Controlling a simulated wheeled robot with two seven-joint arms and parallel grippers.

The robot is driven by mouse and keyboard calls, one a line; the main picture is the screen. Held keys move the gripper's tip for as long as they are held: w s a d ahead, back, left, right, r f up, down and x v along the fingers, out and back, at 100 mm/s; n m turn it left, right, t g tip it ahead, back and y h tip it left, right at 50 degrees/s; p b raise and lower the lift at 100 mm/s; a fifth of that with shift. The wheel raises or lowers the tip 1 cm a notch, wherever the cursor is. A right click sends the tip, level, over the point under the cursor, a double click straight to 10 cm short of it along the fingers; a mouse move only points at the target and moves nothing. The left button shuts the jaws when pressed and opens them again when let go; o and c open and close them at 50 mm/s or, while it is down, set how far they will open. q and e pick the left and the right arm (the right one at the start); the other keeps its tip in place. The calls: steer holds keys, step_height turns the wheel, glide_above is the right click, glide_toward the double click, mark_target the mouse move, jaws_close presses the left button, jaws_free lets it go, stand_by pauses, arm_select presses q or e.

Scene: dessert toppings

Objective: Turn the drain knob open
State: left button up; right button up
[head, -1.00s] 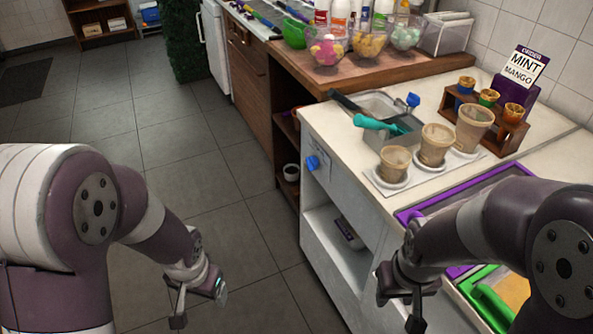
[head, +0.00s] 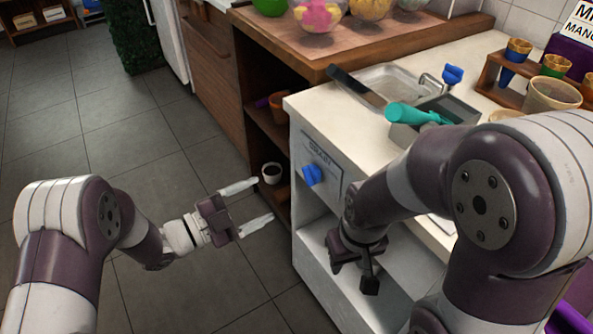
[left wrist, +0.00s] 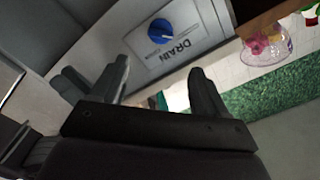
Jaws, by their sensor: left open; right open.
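The blue drain knob (head: 313,174) sits on a grey plate (head: 321,157) on the front face of the white counter unit. In the left wrist view the knob (left wrist: 160,31) shows above the word DRAIN, beyond and between the fingers. My left gripper (head: 250,206) is open and empty, to the left of the knob and a little lower in the head view, its fingers pointing right. It is apart from the knob. My right gripper (head: 354,276) hangs in front of the counter unit, below and right of the knob, touching nothing that I can see.
A sink (head: 392,82) with a blue tap handle (head: 452,75) is set in the countertop. A grey container with a teal-handled tool (head: 415,115) stands beside it. The floor left of the counter is clear.

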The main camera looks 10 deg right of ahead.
mark_target(306, 178)
arm_select(q)
steer(key=b+x, duration=0.1)
steer(key=x, duration=0.4)
steer(key=b+x, duration=0.1)
steer(key=x, duration=0.5)
steer(key=shift+d+f, duration=0.1)
steer(key=shift+f, duration=0.15)
steer(key=shift+w+d+r+b, duration=0.15)
steer(key=shift+w+d+b, duration=0.15)
steer(key=shift+d, duration=0.2)
steer(key=c, duration=1.1)
